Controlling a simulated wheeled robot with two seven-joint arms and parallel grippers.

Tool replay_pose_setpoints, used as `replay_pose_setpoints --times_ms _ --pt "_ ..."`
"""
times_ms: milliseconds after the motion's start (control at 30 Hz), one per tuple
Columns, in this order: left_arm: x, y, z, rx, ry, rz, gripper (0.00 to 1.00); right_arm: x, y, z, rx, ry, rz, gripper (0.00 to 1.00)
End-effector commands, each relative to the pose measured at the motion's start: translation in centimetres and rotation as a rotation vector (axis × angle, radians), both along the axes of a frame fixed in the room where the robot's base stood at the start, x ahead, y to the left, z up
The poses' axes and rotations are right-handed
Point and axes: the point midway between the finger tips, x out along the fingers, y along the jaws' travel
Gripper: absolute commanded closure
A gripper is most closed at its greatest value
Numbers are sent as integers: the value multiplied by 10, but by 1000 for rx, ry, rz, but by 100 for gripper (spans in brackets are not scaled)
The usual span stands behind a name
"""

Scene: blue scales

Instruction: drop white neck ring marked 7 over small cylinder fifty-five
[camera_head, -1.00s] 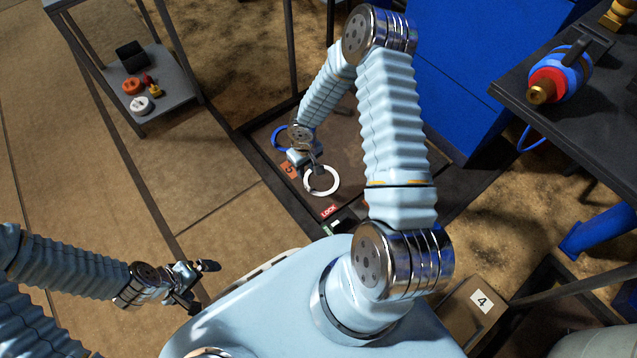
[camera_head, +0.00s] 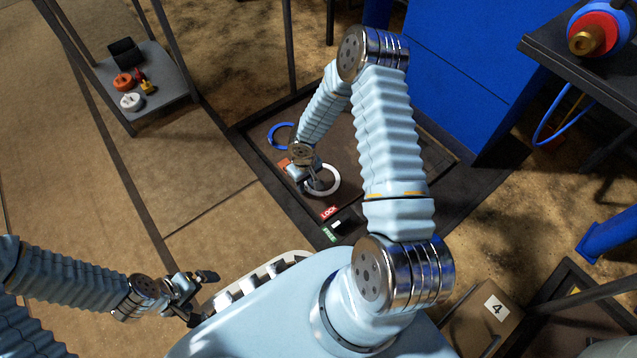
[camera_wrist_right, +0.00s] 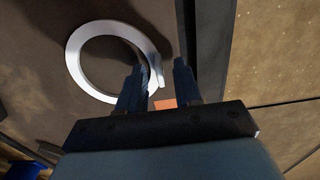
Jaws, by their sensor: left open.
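A white ring (camera_head: 334,181) lies on the dark floor of a low platform; it also shows in the right wrist view (camera_wrist_right: 82,42), with a short tab on its rim. No 7 is readable on it. My right gripper (camera_head: 309,183) is at the ring's left side. In the right wrist view its fingers (camera_wrist_right: 159,66) are apart, with the tab side of the rim showing between them; contact cannot be told. My left gripper (camera_head: 203,297) is open and empty at lower left. I cannot identify a small cylinder marked fifty-five.
A blue ring (camera_head: 274,137) lies behind my right gripper. A shelf (camera_head: 172,92) with small parts stands at upper left. A dark table (camera_head: 600,88) is at right. A box marked 4 (camera_head: 480,318) is at lower right.

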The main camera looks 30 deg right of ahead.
Motion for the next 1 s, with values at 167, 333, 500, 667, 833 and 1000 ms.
replay_pose_setpoints --times_ms 167,333,500,667,833,1000 --pt "0 0 1 0 0 0 0 0 0 1 0 0 0 75" --pt "0 0 1 0 0 0 0 0 0 1 0 0 0 100" --pt "0 0 1 0 0 0 0 0 0 1 0 0 0 100" --pt "0 0 3 0 0 0 0 0 0 4 0 0 0 100" --pt "0 0 8 0 0 0 0 0 0 13 -1 -1 0 100" --pt "0 0 13 0 0 0 0 0 0 23 -1 -1 -1 100"
